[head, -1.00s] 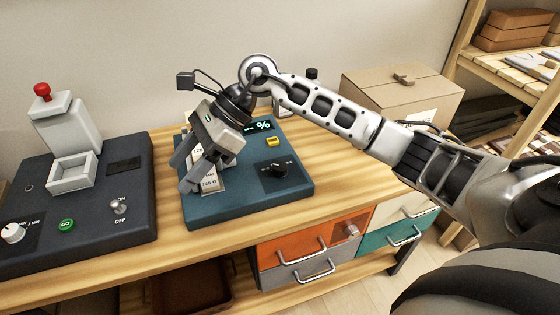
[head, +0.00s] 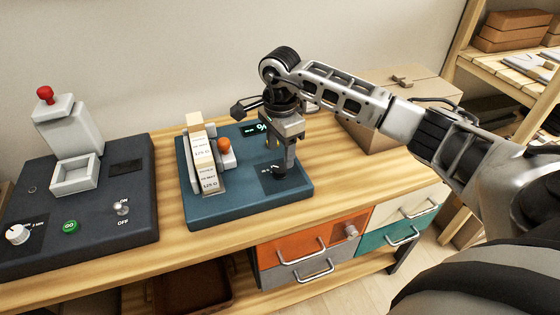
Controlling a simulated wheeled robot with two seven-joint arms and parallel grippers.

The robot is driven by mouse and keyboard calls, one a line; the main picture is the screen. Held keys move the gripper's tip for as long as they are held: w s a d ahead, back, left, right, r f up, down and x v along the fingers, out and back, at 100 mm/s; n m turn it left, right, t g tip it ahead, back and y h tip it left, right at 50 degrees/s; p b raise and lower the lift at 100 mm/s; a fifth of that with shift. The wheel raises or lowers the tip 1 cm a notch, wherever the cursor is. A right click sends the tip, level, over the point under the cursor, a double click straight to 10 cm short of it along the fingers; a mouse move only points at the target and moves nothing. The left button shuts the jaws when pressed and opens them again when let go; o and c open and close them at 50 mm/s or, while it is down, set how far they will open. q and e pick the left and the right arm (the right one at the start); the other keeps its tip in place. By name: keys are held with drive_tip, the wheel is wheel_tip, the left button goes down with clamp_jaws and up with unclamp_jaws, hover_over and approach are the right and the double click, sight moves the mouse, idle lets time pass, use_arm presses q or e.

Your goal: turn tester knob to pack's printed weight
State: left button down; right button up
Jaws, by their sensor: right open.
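The tester is a blue box (head: 235,202) on the wooden bench. A pack (head: 205,165) with a printed label stands in the holder on its left side; the label reads "125 G". The black tester knob (head: 279,172) is at the right of the tester's top, largely hidden by my right gripper. My right gripper (head: 284,166) points down over the knob, with its fingers at or around it; I cannot tell whether they touch it. The display (head: 262,128) at the back shows a lit "%" and is partly covered by the gripper. My left gripper is not in view.
A dark press machine (head: 125,165) with a red-knobbed lever, GO button and switch stands at the left. A cardboard box (head: 385,95) is behind my right arm. Drawers (head: 300,245) are under the bench. An orange ball-topped part (head: 225,147) stands beside the pack.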

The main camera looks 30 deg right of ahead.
sight(280, 168)
drive_tip(key=shift+f, duration=2.6)
drive_tip(key=c, duration=1)
